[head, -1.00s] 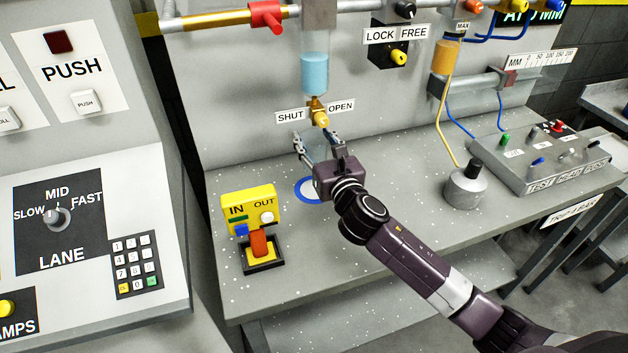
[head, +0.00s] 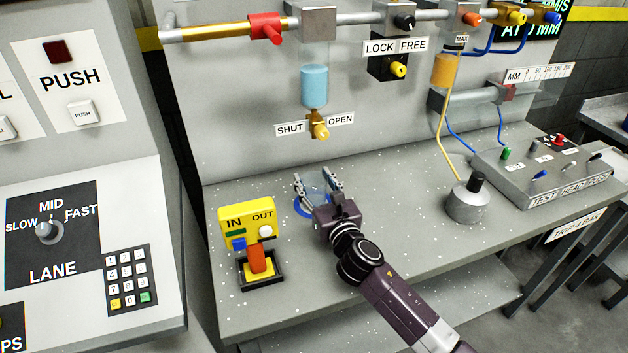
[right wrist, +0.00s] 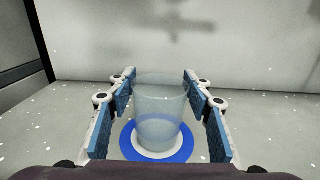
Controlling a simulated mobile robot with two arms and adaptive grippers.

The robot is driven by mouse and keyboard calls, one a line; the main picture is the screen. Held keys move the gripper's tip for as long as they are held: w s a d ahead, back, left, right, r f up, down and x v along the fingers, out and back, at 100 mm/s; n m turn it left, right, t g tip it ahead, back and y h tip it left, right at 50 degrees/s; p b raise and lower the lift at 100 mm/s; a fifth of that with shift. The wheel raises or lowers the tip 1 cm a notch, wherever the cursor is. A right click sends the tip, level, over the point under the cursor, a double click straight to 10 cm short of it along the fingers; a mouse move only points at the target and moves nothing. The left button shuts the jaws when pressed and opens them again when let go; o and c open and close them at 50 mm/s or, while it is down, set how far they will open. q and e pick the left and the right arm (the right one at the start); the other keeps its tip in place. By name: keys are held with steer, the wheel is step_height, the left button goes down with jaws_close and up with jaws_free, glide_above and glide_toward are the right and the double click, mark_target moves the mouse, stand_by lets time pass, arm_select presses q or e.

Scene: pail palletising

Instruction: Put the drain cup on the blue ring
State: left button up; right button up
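The drain cup (right wrist: 160,105) is a clear tumbler with a bluish lower part. In the right wrist view it stands upright inside the blue ring (right wrist: 183,152), over its white centre. In the head view the cup is faint between the fingers, and part of the blue ring (head: 301,208) shows beside my gripper. My right gripper (head: 314,181) is open around the cup, with gaps between the blue pads and its sides. My left gripper is not in view.
A valve (head: 318,126) marked SHUT and OPEN hangs under a blue-filled cylinder (head: 314,86) behind the ring. The yellow IN/OUT box (head: 247,219) stands left of the ring. A grey knobbed weight (head: 468,203) stands right. Bench between is clear.

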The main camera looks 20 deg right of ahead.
steer(key=o, duration=0.4)
steer(key=shift+s+r, duration=0.1)
steer(key=shift+r, duration=0.05)
steer(key=s, duration=1.1)
steer(key=shift+s+d+b, duration=0.25)
steer(key=shift+s+b, duration=0.15)
